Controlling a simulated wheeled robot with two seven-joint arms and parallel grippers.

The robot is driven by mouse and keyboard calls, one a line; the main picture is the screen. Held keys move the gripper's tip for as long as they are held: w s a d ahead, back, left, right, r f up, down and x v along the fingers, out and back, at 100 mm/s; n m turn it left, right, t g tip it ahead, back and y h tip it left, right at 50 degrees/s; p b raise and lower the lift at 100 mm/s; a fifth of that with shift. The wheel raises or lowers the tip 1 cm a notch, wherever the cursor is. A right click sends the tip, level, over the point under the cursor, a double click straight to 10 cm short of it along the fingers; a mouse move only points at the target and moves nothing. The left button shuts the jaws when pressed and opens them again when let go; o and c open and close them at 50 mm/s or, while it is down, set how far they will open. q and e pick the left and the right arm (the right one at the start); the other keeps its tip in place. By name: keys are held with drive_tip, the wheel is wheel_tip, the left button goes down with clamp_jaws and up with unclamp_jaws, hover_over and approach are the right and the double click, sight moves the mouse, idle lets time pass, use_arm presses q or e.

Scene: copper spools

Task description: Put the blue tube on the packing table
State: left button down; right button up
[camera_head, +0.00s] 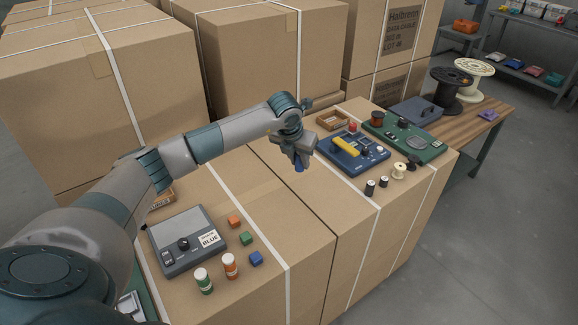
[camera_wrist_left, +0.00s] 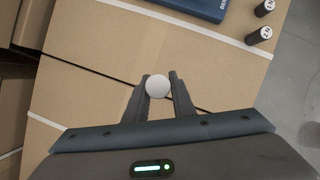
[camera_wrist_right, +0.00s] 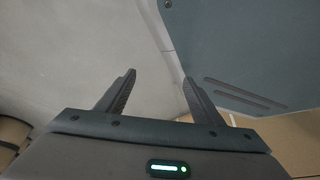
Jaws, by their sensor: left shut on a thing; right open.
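My left gripper (camera_head: 298,156) hangs over the cardboard carton tops in the middle of the head view. In the left wrist view, the tube's round white end (camera_wrist_left: 157,87) sits between the two fingertips. A wooden-topped table (camera_head: 485,121) stands at the far right, beyond the cartons; it may be the packing table. My right gripper (camera_wrist_right: 158,76) is open and empty in its wrist view, and is not visible in the head view.
A blue panel with a yellow handle (camera_head: 346,147) and a green panel (camera_head: 412,137) lie right of the left gripper. A grey box (camera_head: 186,242) sits near left.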

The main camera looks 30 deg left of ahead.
use_arm(q)
drive_tip(key=a+f, duration=0.1)
drive_tip(key=w+a+f, duration=0.1)
drive_tip(key=a, duration=0.1)
drive_tip(key=w+a+f+p, duration=0.1)
drive_tip(key=a, duration=0.1)
drive_tip(key=shift+f, duration=0.1)
use_arm(e)
drive_tip(key=shift+g, duration=0.6)
drive_tip(key=s, duration=0.1)
drive_tip(key=s+d, duration=0.1)
drive_tip(key=s, duration=0.1)
drive_tip(key=s+d, duration=0.1)
drive_tip(key=s, duration=0.1)
drive_tip(key=shift+d+f, duration=0.15)
drive_tip(key=shift+f, duration=0.2)
use_arm(q)
drive_tip(key=shift+f, duration=0.15)
use_arm(e)
drive_tip(key=shift+r, duration=0.1)
